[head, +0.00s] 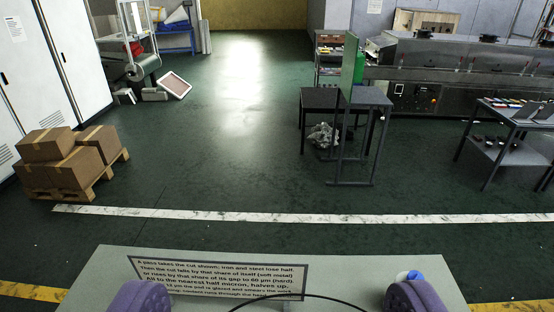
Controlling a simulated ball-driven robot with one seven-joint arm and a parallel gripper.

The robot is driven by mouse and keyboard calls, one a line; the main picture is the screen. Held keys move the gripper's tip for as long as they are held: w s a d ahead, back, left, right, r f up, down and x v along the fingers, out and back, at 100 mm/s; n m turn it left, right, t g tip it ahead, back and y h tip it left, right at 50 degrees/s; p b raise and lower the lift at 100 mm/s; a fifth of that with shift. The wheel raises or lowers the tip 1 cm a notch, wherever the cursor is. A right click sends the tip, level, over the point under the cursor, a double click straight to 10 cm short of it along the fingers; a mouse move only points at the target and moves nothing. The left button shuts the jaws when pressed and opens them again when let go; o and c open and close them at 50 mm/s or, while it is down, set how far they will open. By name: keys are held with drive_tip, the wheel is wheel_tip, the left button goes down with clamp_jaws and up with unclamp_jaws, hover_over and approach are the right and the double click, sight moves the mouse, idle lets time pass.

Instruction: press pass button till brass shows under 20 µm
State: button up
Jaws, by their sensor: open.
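No pass button, brass piece or micron readout can be made out.
Boxes on a pallet (65,163) stand at left beside white cabinets (50,60). A dark table frame (365,100) stands mid-right. A long steel machine (450,65) and a side table (510,120) are at right. The green floor (220,160) is open in the middle.

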clamp_jaws()
idle(1.4)
